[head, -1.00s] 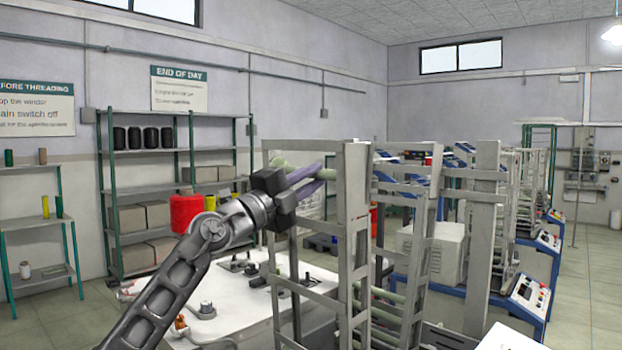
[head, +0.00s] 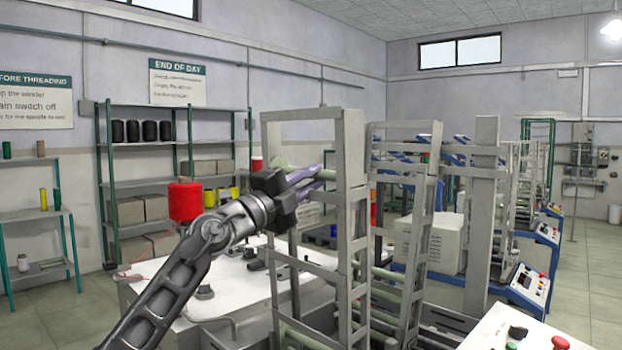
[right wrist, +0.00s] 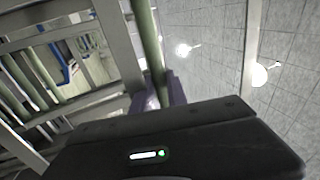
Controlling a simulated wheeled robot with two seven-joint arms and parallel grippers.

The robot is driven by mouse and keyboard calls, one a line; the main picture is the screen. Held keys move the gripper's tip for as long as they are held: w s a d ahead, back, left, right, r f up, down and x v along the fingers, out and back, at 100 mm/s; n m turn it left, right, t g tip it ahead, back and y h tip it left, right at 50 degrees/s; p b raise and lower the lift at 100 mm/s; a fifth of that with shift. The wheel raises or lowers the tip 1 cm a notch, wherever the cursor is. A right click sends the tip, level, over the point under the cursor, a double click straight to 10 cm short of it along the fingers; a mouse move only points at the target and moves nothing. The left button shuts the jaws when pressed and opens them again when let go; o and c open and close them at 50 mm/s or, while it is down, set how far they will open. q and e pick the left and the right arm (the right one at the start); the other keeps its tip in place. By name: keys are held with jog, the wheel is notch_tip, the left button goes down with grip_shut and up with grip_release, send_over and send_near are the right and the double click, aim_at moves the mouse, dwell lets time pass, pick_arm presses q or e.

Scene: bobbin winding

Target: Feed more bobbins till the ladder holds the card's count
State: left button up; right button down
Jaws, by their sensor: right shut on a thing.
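My right gripper (head: 314,179), with purple fingers, is shut on a pale green bobbin (head: 279,163) at the near grey metal ladder frame (head: 350,190). In the right wrist view the bobbin (right wrist: 146,45) runs away from the fingers (right wrist: 160,96), beside the ladder bars (right wrist: 117,45). Part of the bobbin is hidden behind the gripper and the ladder's post. Other pale green bobbins (head: 385,291) lie low in the ladder. I cannot tell whether the held bobbin touches the ladder. No count card is readable. My left gripper is out of view.
A white-topped table (head: 225,283) stands left of the ladder, below my arm. A red spool (head: 185,201) stands close behind my wrist. A control panel (head: 515,330) with a red button is at the lower right. Shelving (head: 150,155) lines the back wall.

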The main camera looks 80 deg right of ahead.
jog(key=shift+f+b, duration=0.75)
jog(key=shift+f, duration=0.1)
jog(key=c, duration=0.9)
grip_release()
